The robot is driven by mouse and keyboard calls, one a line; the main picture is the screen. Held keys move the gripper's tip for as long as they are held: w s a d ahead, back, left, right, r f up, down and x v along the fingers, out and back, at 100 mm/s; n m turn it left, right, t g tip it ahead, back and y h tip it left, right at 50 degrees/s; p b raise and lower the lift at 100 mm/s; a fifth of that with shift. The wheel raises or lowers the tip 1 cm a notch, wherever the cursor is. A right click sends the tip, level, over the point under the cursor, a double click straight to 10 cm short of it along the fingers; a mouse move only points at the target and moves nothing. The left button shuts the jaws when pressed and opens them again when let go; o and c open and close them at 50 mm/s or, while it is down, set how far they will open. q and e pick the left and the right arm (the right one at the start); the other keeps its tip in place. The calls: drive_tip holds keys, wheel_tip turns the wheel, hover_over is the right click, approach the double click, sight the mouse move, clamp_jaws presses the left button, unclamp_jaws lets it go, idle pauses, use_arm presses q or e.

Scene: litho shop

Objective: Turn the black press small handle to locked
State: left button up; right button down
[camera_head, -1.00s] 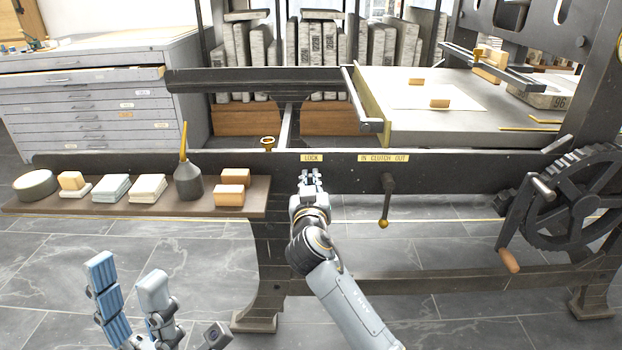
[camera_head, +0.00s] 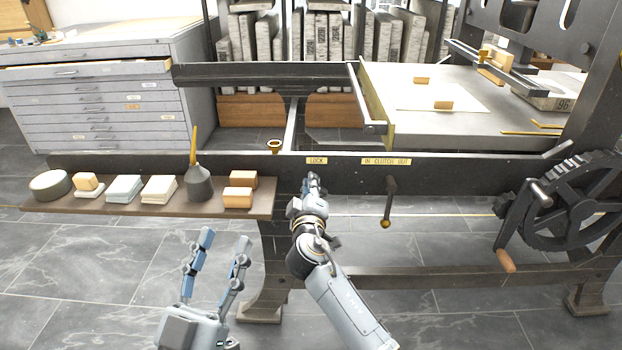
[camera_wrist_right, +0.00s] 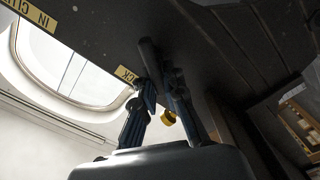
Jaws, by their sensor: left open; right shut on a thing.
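The small black press handle (camera_wrist_right: 149,58) shows in the right wrist view as a dark rod between the fingers of my right gripper (camera_wrist_right: 160,92). In the head view the right gripper (camera_head: 313,179) covers it, just below the yellow LOCK label (camera_head: 317,160) on the black press rail. The right gripper is shut on the handle. A brass knob (camera_wrist_right: 168,118) shows beside the fingers in the wrist view. My left gripper (camera_head: 225,241) is open and empty, low in front of the shelf and away from the press rail.
A longer clutch handle (camera_head: 388,205) with a brass end hangs right of the right gripper under the IN CLUTCH OUT label (camera_head: 386,161). A shelf (camera_head: 110,208) with blocks and an oil can (camera_head: 197,182) lies to the left. A geared wheel (camera_head: 570,205) stands at the right.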

drive_tip(key=n, duration=0.2)
drive_tip(key=f+n+p, duration=0.1)
drive_tip(key=n+p, duration=0.1)
drive_tip(key=n, duration=0.1)
drive_tip(key=shift+d+f+n, duration=0.15)
drive_tip(key=shift+f+n, duration=0.15)
use_arm(q)
wheel_tip(320, 180, down, 12)
drive_tip(key=w+a+g+y, duration=0.1)
drive_tip(key=g+y, duration=0.1)
drive_tip(key=g, duration=0.5)
drive_tip(key=shift+a+y, duration=0.2)
drive_tip(key=shift+y, duration=0.1)
use_arm(e)
drive_tip(key=shift+f+n, duration=0.1)
drive_tip(key=shift+n, duration=0.4)
use_arm(q)
drive_tip(key=shift+w, duration=0.1)
use_arm(e)
drive_tip(key=c, duration=1.5)
unclamp_jaws()
drive_tip(key=shift+d, duration=0.1)
use_arm(q)
drive_tip(key=shift+d, duration=0.15)
use_arm(e)
drive_tip(key=shift+o, duration=0.5)
drive_tip(key=shift+d, duration=0.1)
